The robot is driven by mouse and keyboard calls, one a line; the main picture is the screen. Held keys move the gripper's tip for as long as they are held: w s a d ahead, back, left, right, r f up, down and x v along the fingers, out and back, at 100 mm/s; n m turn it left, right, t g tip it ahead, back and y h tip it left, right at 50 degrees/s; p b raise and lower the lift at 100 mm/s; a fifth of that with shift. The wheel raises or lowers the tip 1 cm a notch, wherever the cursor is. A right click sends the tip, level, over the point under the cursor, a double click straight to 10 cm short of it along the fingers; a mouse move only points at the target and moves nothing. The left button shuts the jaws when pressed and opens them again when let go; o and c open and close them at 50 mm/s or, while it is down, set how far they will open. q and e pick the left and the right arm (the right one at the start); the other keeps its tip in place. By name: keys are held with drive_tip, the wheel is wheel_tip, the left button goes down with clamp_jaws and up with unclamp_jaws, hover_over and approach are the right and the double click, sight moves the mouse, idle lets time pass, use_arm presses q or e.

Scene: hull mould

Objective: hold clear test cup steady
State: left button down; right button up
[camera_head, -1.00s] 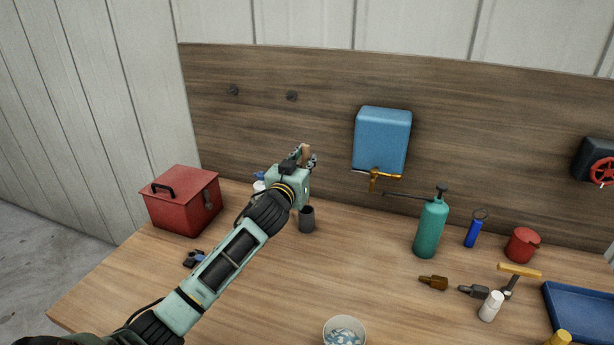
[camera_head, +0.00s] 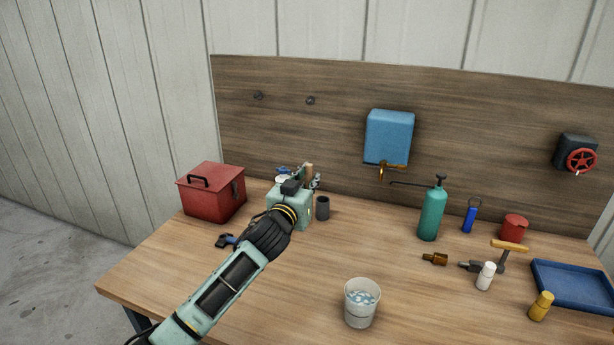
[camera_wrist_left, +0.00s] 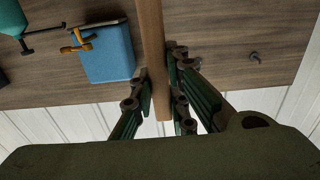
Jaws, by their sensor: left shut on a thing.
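The clear test cup (camera_head: 361,312) stands upright on the bench near its front edge in the head view, with pale blue and white contents inside. It is apart from my left gripper. My left gripper (camera_head: 305,180) is over the back left of the bench, shut on a wooden stick (camera_head: 309,171). In the left wrist view the stick (camera_wrist_left: 151,50) runs lengthwise between the fingers of the left gripper (camera_wrist_left: 160,95). What the stick belongs to cannot be told. My right gripper is not in view.
A red toolbox (camera_head: 212,192) stands left of the gripper and a dark cup (camera_head: 323,208) just right of it. A green sprayer (camera_head: 432,215), small tools, bottles and a blue tray (camera_head: 575,286) fill the right side. Bench around the clear cup is free.

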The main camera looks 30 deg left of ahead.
use_arm(q)
drive_tip(key=s+d+f+m+h, duration=0.1)
drive_tip(key=s+d+f+h, duration=0.1)
drive_tip(key=s+d, duration=0.9)
drive_tip(key=s+d+f+m+h, duration=0.1)
drive_tip(key=s+d+f, duration=0.3)
drive_tip(key=s+d, duration=0.7)
drive_tip(key=shift+s+d+m+h, duration=0.25)
drive_tip(key=shift+s+m+h, duration=0.15)
drive_tip(key=shift+h, duration=0.1)
